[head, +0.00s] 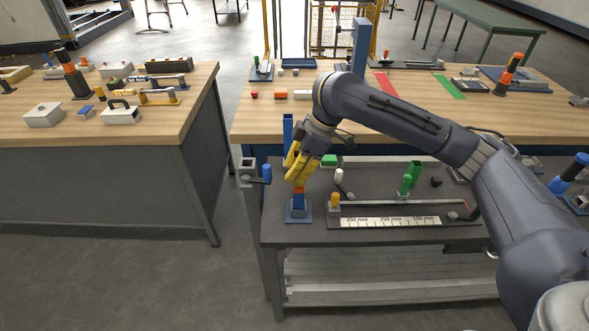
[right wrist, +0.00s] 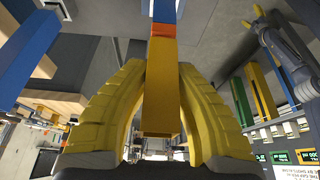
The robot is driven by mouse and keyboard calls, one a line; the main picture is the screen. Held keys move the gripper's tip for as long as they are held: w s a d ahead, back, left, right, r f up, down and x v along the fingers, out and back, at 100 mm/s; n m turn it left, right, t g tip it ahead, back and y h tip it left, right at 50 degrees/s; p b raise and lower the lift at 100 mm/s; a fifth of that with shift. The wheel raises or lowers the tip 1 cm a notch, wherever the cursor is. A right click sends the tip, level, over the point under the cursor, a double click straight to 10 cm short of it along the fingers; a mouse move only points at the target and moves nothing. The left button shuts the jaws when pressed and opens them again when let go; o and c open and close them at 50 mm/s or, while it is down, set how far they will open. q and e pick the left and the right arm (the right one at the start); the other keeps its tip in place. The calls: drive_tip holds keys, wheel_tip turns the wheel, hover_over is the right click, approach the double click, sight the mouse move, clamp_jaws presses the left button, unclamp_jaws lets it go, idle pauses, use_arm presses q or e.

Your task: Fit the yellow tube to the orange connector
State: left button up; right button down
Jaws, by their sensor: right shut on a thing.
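The right gripper (head: 298,178) has yellow fingers and points down over the front shelf of the right bench. In the right wrist view the gripper (right wrist: 161,85) is shut on the yellow tube (right wrist: 160,95), which lies between its two fingers. The orange connector (head: 298,192) sits on a blue stand (head: 298,214) directly under the fingers. In the right wrist view the orange connector (right wrist: 164,30) lines up with the tube's far end and appears to touch it. I cannot tell how deeply they engage. The fingers hide most of the tube in the head view. The left gripper is not in view.
A ruled black tray (head: 390,222) lies right of the stand, with a small yellow piece (head: 334,200) at its left end. A green part (head: 412,175) stands behind it. A blue-handled part (head: 266,173) is at the left. The wooden bench top (head: 400,115) rises behind.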

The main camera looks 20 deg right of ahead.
sight(294, 154)
drive_tip(key=shift+f, duration=0.55)
idle(0.5)
drive_tip(key=shift+c, duration=2.3)
unclamp_jaws()
drive_tip(key=shift+r, duration=0.1)
drive_tip(key=shift+r, duration=3.45)
